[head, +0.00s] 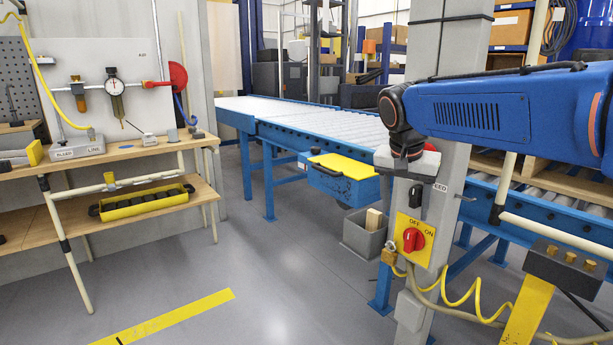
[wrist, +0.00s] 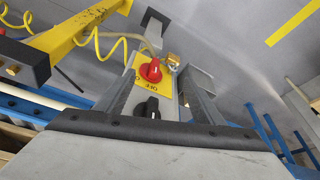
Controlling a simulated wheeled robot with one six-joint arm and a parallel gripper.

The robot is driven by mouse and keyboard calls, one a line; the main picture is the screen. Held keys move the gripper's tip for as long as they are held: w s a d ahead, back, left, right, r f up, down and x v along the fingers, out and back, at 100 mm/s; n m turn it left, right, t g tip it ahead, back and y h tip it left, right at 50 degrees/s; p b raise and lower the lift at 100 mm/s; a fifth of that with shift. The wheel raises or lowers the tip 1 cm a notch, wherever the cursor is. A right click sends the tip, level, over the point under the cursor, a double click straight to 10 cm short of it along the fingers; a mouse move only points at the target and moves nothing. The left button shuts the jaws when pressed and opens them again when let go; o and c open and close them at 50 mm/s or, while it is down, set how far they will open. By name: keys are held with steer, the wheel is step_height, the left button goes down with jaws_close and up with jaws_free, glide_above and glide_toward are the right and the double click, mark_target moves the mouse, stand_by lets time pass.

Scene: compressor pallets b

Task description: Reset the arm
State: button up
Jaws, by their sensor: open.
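My blue arm (head: 490,108) reaches in from the right in the head view. My gripper (head: 408,168) points down in front of the grey post (head: 444,150). In the wrist view my gripper (wrist: 162,82) is open, its two grey fingers spread apart with nothing held. A black knob (wrist: 147,108) and the red rotary switch (wrist: 151,70) on its yellow plate show between the fingers. In the head view the red switch (head: 414,240) is below my gripper, and the black knob (head: 416,196) is just under it. I cannot tell whether the fingers touch the panel.
A blue roller conveyor (head: 270,118) runs behind the post. A yellow-topped blue box (head: 343,168) and a grey bin (head: 364,232) are beside it. A yellow coiled hose (head: 470,310) hangs at lower right. A workbench (head: 110,152) is at left; the floor between is clear.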

steer(key=s+d+f+n, duration=0.2)
steer(key=s+f, duration=0.3)
steer(key=s, duration=0.4)
steer(key=s+d+f+n+t+y, duration=0.1)
steer(key=s+f+n, duration=0.1)
steer(key=s+f, duration=0.4)
steer(key=s+d+f+n+y, duration=0.1)
steer(key=s+f, duration=0.4)
steer(key=s, duration=0.7)
steer(key=shift+s+d+f+n+t, duration=0.15)
steer(key=shift+d+f+n+t, duration=0.15)
steer(key=shift+d+n, duration=0.55)
